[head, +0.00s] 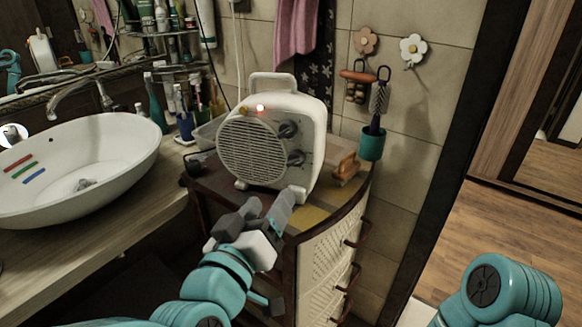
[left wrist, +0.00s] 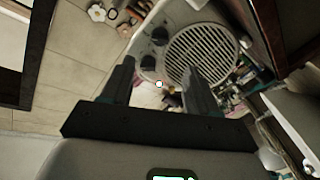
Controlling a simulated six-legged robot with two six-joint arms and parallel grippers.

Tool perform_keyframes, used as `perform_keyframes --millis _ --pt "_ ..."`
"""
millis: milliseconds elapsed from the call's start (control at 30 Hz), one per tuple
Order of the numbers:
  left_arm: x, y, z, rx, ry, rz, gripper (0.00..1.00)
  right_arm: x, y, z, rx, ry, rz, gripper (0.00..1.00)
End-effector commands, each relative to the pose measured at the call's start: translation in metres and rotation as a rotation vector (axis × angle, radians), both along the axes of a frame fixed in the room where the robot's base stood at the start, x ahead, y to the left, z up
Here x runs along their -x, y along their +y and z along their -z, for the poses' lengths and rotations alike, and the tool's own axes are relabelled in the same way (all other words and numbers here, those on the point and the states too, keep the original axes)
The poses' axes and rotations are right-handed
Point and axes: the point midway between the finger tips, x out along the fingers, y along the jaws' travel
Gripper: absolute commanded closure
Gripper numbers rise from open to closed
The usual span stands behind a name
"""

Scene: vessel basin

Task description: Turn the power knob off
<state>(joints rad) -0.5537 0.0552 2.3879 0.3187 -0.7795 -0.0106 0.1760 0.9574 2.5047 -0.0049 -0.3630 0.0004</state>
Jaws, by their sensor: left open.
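A white portable heater (head: 275,135) with a round grille stands on the cabinet top. Its front has two dark knobs, an upper knob (head: 288,129) and a lower knob (head: 296,157); I cannot tell which is the power knob. A small light (head: 260,107) glows near its top. My left gripper (head: 262,208) is open and empty, in front of and below the heater, apart from the knobs. In the left wrist view, the heater's grille (left wrist: 203,52) and knobs (left wrist: 159,36) show beyond the open fingers (left wrist: 160,72). My right gripper is out of view.
The cabinet (head: 330,255) has handled drawers. A wooden object (head: 346,168) and a teal brush holder (head: 372,143) are right of the heater. A white basin (head: 85,165) and bottles (head: 184,112) are left. Open floor (head: 510,240) lies at right.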

Motion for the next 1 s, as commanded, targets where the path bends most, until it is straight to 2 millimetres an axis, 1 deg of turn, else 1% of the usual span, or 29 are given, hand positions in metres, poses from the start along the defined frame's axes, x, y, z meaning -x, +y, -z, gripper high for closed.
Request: perform_keyframes --millis 33,300,400,500,667,900,933,967,1000 --pt "-0.013 -0.005 0.001 -0.002 0.004 -0.001 0.40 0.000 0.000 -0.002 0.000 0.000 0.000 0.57" --pt "-0.074 -0.026 0.000 -0.001 0.003 0.001 0.40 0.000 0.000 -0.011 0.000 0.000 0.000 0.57" --pt "-0.092 -0.032 0.000 -0.002 0.003 0.002 0.40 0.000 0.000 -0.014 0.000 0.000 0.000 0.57" --pt "-0.104 -0.035 0.000 -0.001 0.003 0.002 0.40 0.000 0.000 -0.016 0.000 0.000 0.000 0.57" --pt "-0.113 -0.039 0.001 -0.002 0.002 0.002 0.40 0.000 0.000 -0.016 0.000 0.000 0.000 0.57" --pt "-0.114 -0.039 0.001 -0.001 0.002 0.002 0.40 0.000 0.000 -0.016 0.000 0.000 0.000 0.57" --pt "-0.114 -0.039 0.001 -0.001 0.002 0.002 0.43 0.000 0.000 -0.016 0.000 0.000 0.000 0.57" --pt "-0.114 -0.039 0.001 -0.001 0.002 0.002 0.53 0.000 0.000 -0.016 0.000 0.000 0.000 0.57" --pt "-0.114 -0.039 0.001 -0.001 0.002 0.002 0.66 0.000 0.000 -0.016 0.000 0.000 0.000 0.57"
